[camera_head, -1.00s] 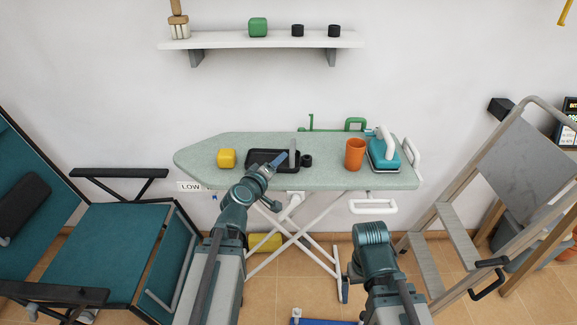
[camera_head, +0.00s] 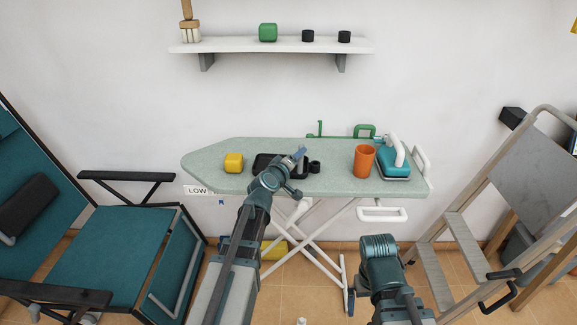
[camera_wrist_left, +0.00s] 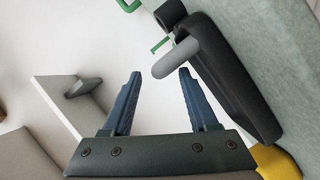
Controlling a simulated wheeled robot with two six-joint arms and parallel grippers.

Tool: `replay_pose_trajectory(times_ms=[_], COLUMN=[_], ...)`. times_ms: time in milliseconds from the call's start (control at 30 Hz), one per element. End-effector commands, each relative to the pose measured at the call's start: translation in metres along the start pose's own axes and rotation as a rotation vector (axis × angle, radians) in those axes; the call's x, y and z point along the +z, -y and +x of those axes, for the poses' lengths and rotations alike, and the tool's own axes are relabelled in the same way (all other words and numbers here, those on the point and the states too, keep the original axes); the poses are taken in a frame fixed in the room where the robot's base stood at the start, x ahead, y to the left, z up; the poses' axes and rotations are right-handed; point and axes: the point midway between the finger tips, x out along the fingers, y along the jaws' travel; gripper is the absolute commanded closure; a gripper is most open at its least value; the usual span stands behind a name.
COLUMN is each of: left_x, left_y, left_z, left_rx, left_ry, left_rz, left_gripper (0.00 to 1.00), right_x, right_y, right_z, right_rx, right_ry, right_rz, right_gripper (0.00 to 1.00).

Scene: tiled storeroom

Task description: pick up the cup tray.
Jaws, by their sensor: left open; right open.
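The black cup tray (camera_head: 263,163) lies on the ironing board, partly hidden by my left arm. In the left wrist view, the tray (camera_wrist_left: 238,88) is on the right, with a grey rounded post (camera_wrist_left: 178,58) sticking out from it. My left gripper (camera_head: 301,151) is over the tray's right part. Its blue fingers (camera_wrist_left: 160,72) are open, with nothing gripped; the post appears just beyond the gap between their tips. My right gripper (camera_head: 379,245) is low in front of the board, away from the tray; its fingers are hard to make out.
The ironing board (camera_head: 225,150) also bears a yellow block (camera_head: 234,162), a small black cup (camera_head: 315,167), an orange cup (camera_head: 363,161) and a teal iron (camera_head: 393,163). A shelf (camera_head: 270,46) is on the wall above. A chair (camera_head: 110,250) stands left, a stepladder (camera_head: 465,250) right.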

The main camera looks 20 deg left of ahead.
Motion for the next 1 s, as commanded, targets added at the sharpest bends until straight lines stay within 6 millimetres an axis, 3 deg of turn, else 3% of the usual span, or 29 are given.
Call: replay_pose_trajectory(times_ms=[267,533,867,1000], left_x=[-0.001,-0.001,-0.001,-0.001], left_y=[0.001,0.0,0.0,0.0], left_z=[0.042,0.044,0.044,0.044], left_rx=[0.0,0.0,0.0,0.0], left_ry=[0.001,0.0,0.0,0.0], left_rz=[0.0,0.0,0.0,0.0], left_gripper=[0.41,0.41,1.0,1.0], right_x=[-0.001,-0.001,-0.001,-0.001], right_y=[0.001,0.001,0.001,0.001], right_z=[0.009,0.009,0.009,0.009], right_rx=[0.0,0.0,0.0,0.0], right_ry=[0.0,0.0,0.0,0.0], right_rz=[0.0,0.0,0.0,0.0], right_gripper=[0.0,0.0,0.0,0.0])
